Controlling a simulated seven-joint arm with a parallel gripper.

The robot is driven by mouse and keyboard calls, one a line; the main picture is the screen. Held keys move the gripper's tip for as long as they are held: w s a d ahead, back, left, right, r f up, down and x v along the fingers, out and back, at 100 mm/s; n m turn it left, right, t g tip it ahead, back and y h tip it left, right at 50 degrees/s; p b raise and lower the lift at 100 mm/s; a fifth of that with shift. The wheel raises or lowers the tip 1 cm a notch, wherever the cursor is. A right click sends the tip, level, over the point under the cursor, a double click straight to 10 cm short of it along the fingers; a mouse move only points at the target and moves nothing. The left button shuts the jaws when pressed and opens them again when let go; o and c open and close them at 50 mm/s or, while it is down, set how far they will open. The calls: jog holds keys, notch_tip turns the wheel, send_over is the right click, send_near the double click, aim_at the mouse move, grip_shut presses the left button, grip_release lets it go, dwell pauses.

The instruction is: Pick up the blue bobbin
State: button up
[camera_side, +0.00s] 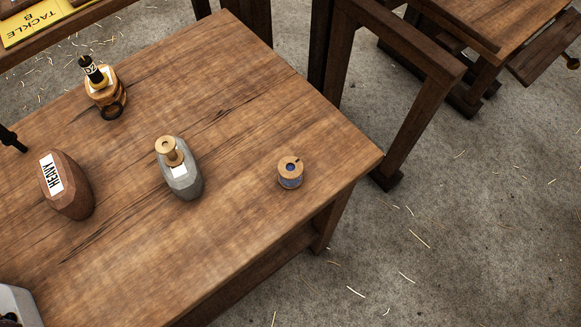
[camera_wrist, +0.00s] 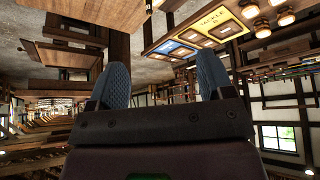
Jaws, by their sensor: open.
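The blue bobbin (camera_side: 290,180) stands upright on the wooden table (camera_side: 250,240), close to its right corner in the side view. It has pale wooden ends, a hole in the top and a band of blue thread around its middle. My gripper (camera_wrist: 162,80) shows in the wrist view with its two blue-grey textured fingers wide apart. Nothing is between the fingers. The bobbin does not show in the wrist view, and I cannot make out my gripper in the side view.
Left of the bobbin stand a grey weight with a wooden knob (camera_side: 181,172), a brown weight labelled HEAVY (camera_side: 66,186) and a wooden piece with a black top (camera_side: 105,90). A dark tip (camera_side: 10,139) enters at the left edge. Table around the bobbin is clear.

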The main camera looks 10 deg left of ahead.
jog(key=w+d+f+n+h, duration=0.2)
jog(key=w+d+f+n, duration=0.1)
jog(key=d, duration=0.5)
jog(key=w+d+f+n+h, duration=0.2)
jog(key=w+d+f+n, duration=0.15)
jog(key=d, duration=0.45)
jog(key=w+d+f+n+h, duration=0.2)
jog(key=w+d+n, duration=0.2)
jog(key=d, duration=0.4)
jog(key=d+r+n+h, duration=0.6)
jog(key=d+r+n, duration=0.3)
jog(key=n, duration=0.4)
send_near(290, 170)
jog(key=d, duration=0.4)
jog(key=shift+w+t, duration=0.3)
jog(key=shift+t, duration=0.1)
jog(key=shift+x, duration=2.85)
jog(key=shift+a, duration=0.1)
jog(key=c, duration=1)
